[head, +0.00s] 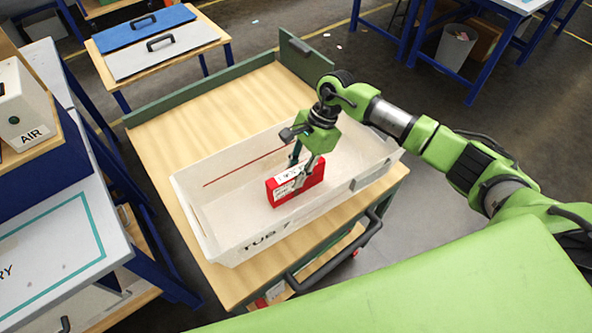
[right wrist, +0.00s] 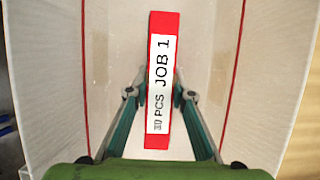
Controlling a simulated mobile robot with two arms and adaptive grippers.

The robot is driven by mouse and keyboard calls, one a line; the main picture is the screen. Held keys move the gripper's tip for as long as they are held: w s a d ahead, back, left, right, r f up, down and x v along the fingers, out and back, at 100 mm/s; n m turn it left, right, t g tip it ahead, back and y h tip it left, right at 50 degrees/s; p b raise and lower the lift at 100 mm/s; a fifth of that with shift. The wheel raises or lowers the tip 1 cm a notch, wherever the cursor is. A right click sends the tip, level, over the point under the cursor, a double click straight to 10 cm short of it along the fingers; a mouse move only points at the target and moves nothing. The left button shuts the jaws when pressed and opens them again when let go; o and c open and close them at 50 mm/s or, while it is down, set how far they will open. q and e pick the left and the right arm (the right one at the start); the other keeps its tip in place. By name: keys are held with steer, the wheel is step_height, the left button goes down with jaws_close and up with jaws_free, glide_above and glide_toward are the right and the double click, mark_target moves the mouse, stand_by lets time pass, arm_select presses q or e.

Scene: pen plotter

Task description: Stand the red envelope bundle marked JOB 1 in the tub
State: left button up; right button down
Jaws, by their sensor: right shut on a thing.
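The red bundle (head: 313,180) with a white label stands inside the white tub (head: 207,230), near its middle. In the right wrist view the red bundle (right wrist: 161,22) shows its label reading JOB 1 and PCS, upper face toward the camera. My right gripper (head: 298,172) is shut on the bundle from above, one finger on each side; it also shows in the right wrist view (right wrist: 160,88). Whether the bundle touches the tub floor is hard to tell. The tub carries the mark TUB 7 and a red line along its inner wall. My left gripper is not in view.
The tub sits on a wooden-topped cart (head: 165,125) with green edges and a dark handle (head: 335,252). A bench (head: 60,255) with a box marked AIR (head: 22,108) stands at left. Inside the tub, room is free on both sides of the bundle.

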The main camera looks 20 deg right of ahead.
steer(key=shift+f+b, duration=0.2)
steer(key=shift+b, duration=0.1)
steer(key=c, duration=1.8)
jaws_free()
steer(key=shift+r, duration=0.1)
steer(key=shift+o, duration=0.2)
steer(key=shift+r+p, duration=0.25)
steer(key=shift+p, duration=0.2)
steer(key=b+v, duration=0.4)
steer(key=v, duration=0.6)
steer(key=shift+w+d+r, duration=0.1)
steer(key=shift+d+r, duration=0.35)
steer(key=shift+r, duration=0.35)
